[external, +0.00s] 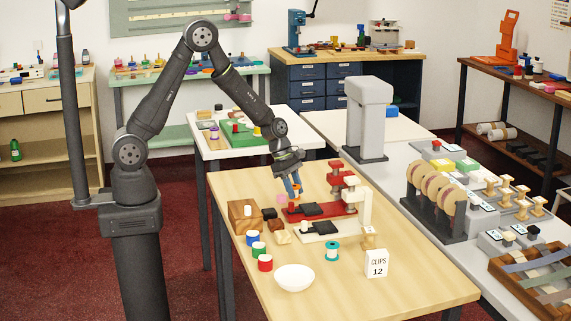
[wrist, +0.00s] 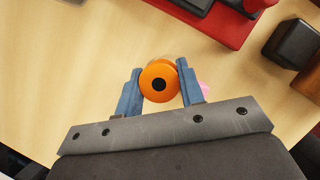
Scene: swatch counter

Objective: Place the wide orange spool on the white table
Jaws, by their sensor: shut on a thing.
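The orange spool (wrist: 159,82) sits between the blue fingers of my gripper (wrist: 158,90) in the wrist view, its round end with a dark centre facing the camera. My gripper is shut on it. In the external view my gripper (external: 293,188) is over the far part of the wooden table, beside the red press, and a bit of the orange spool (external: 298,187) shows at the fingers. I cannot tell its exact height above the wood. The white table (external: 307,139) stands behind the wooden one, with a green board (external: 236,131) and small items on it.
A red press (external: 305,212) and a white press (external: 322,230) stand close to my gripper. A wooden block (external: 243,216), several coloured spools, a white bowl (external: 294,277) and a clips card (external: 376,263) share the wooden table. A pink piece (wrist: 204,87) shows behind a finger.

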